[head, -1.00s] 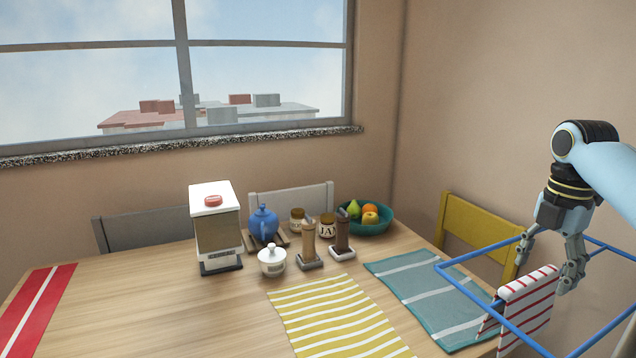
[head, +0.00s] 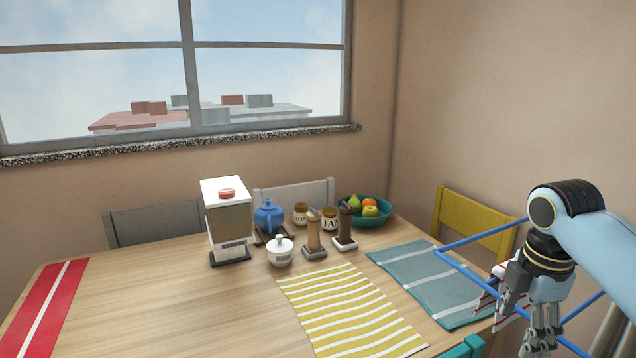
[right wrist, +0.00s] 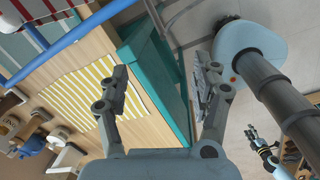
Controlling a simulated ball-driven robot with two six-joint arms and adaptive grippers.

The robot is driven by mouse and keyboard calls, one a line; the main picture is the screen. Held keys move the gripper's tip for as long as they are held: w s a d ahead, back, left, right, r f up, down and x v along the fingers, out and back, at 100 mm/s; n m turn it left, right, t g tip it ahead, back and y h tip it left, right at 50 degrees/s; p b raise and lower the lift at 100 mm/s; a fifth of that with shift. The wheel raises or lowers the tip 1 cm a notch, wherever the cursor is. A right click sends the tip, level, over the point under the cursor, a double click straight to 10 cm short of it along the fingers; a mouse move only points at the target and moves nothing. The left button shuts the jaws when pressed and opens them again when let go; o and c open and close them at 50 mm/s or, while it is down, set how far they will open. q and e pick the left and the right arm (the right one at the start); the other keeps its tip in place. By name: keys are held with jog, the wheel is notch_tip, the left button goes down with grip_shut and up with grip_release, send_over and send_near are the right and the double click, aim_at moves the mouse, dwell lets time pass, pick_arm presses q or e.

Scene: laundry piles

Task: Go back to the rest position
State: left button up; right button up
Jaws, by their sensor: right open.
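My right gripper (head: 530,335) is open and empty at the lower right of the head view, pointing down. In the right wrist view its two fingers (right wrist: 167,85) stand wide apart with nothing between them. A red-and-white striped cloth (head: 489,297) hangs on a blue rail frame (head: 478,236) behind it, mostly hidden by the gripper. My left gripper is outside the head view. A small blue and dark gripper, seemingly my left one (right wrist: 257,145), shows low in the right wrist view, too small to judge its jaws.
The wooden table (head: 180,310) bears a yellow-striped cloth (head: 350,305), a teal-striped cloth (head: 425,275), a red runner (head: 45,310), a dispenser (head: 230,222), a blue teapot (head: 268,217) and a fruit bowl (head: 363,217). A teal chair (right wrist: 150,60) stands near my right gripper.

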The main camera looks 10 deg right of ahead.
jog(key=s+a+r+m+t, duration=0.1)
jog(key=s+a+m, duration=0.6)
jog(key=s, duration=0.4)
jog(key=s+a+r+m+t, duration=0.15)
jog(key=s+a+m, duration=0.25)
jog(key=s+m, duration=0.6)
notch_tip(320, 180, down, 35)
jog(key=s+d+n+g+b, duration=0.1)
jog(key=s+d+b, duration=0.2)
jog(key=b, duration=0.4)
pick_arm(q)
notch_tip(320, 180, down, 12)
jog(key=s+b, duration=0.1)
jog(key=b, duration=0.4)
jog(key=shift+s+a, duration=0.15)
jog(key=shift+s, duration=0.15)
pick_arm(e)
jog(key=s+f+g, duration=0.1)
jog(key=s+f, duration=1.6)
jog(key=f, duration=0.3)
jog(key=shift+s+d+f, duration=0.15)
jog(key=shift+s+d, duration=0.05)
jog(key=shift+s, duration=0.2)
jog(key=shift+g, duration=0.25)
